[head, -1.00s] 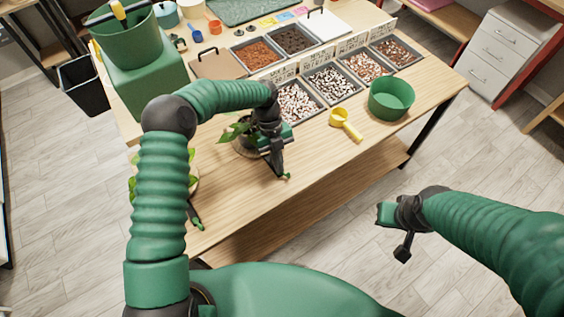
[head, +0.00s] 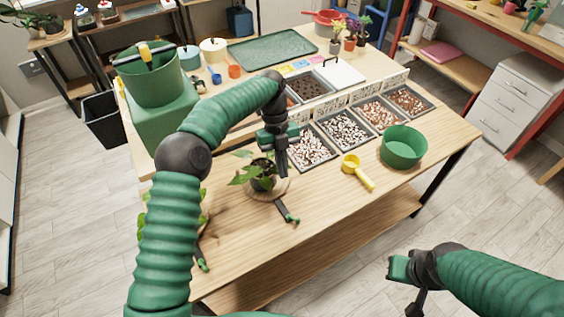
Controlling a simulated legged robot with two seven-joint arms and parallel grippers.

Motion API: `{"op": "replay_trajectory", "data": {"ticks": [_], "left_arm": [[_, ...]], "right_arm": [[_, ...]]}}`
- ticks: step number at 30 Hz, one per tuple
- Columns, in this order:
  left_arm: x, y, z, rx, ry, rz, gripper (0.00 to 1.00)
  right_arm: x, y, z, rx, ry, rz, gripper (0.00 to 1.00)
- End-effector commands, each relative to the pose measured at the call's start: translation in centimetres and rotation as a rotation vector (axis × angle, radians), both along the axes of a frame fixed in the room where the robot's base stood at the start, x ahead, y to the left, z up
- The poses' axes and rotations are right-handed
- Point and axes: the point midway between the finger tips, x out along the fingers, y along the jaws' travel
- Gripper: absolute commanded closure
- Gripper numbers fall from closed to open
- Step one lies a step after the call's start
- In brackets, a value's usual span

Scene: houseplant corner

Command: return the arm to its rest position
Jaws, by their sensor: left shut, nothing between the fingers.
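My left arm comes in from the left and arches over the table. Its gripper (head: 283,170) is shut and empty, just above and to the right of a small potted plant (head: 262,182) on a round wooden board (head: 274,192). A small green-tipped tool (head: 288,213) lies on the table in front of the plant, apart from the gripper. My right gripper (head: 408,287) hangs over the floor at the lower right, off the table's front edge. It is partly cut off by the frame, and its fingers are too unclear to judge.
Pebble trays (head: 312,147), a yellow scoop (head: 357,172) and a green bowl (head: 403,148) stand right of the left gripper. A green bucket (head: 150,82) on a block is at the back left. Leaves and another tool (head: 201,255) lie partly behind my left arm. The table's front middle is clear.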

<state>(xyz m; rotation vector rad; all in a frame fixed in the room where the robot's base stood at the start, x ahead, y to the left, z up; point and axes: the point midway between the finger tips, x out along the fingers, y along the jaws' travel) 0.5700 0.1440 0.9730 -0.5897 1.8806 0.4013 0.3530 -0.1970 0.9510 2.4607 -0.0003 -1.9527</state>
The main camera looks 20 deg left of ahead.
Motion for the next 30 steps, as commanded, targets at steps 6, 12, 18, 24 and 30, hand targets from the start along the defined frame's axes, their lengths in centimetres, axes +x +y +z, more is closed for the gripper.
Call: {"op": "replay_trajectory", "data": {"ticks": [6, 12, 18, 24, 30], "left_arm": [[0.6, 0.4, 1.9, 0.000, 0.000, -0.001, 1.00], [0.6, 0.5, 1.9, 0.000, 0.001, 0.000, 1.00], [0.6, 0.5, 1.9, 0.000, 0.001, 0.000, 1.00], [-0.1, -0.8, 2.1, 0.081, -0.010, 0.118, 1.00], [-4.7, -1.7, 1.2, 0.323, -0.071, 0.742, 1.00]], "right_arm": [[0.0, 0.0, 0.3, 0.000, 0.000, 0.000, 1.00], [0.0, 0.0, 0.2, 0.000, 0.000, 0.000, 1.00], [0.0, 0.0, 0.2, 0.000, 0.000, 0.000, 1.00], [0.0, 0.0, 0.3, 0.000, 0.000, 0.000, 1.00], [0.0, 0.0, 0.2, 0.000, 0.000, 0.000, 1.00]]}}
